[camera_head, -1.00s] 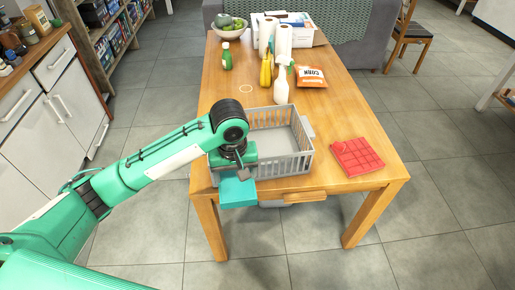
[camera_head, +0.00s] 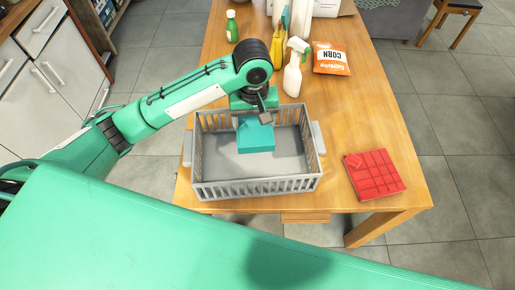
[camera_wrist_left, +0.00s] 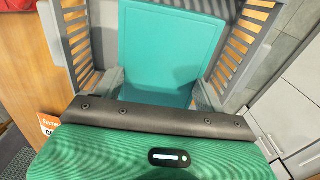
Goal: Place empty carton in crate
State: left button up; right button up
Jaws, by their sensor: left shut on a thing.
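The teal carton (camera_head: 256,137) is in my left gripper (camera_head: 257,115). It hangs within the outline of the grey slatted crate (camera_head: 258,187) in the head view; I cannot tell whether it touches the crate floor. In the left wrist view the carton (camera_wrist_left: 168,45) lies between the two grey fingers, with the crate's slatted walls (camera_wrist_left: 252,35) on both sides. My left gripper is shut on the carton. The right gripper is not in view.
The crate stands on the wooden table (camera_head: 345,120). A red gridded box (camera_head: 375,176) lies to its right. Behind are a white spray bottle (camera_head: 293,72), a corn bag (camera_head: 331,58) and a green bottle (camera_head: 232,27). The table between crate and red box is clear.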

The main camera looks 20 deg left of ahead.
pick_arm(q)
notch_tip(320, 180, down, 6)
jog(key=f, duration=0.1)
send_over(255, 164)
notch_tip(255, 164, down, 8)
jog(key=shift+a+r+p, duration=0.1)
jog(key=shift+r+p, duration=0.1)
jog(key=shift+p, duration=0.2)
jog(key=shift+s+f, duration=0.1)
jog(key=shift+f, duration=2.2)
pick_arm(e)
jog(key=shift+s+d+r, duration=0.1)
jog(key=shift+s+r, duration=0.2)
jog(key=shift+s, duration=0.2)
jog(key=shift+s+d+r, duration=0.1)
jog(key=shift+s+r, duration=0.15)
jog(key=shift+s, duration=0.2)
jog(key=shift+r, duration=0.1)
pick_arm(q)
jog(key=o, duration=1)
jog(key=shift+f, duration=0.1)
jog(key=shift+o, duration=0.2)
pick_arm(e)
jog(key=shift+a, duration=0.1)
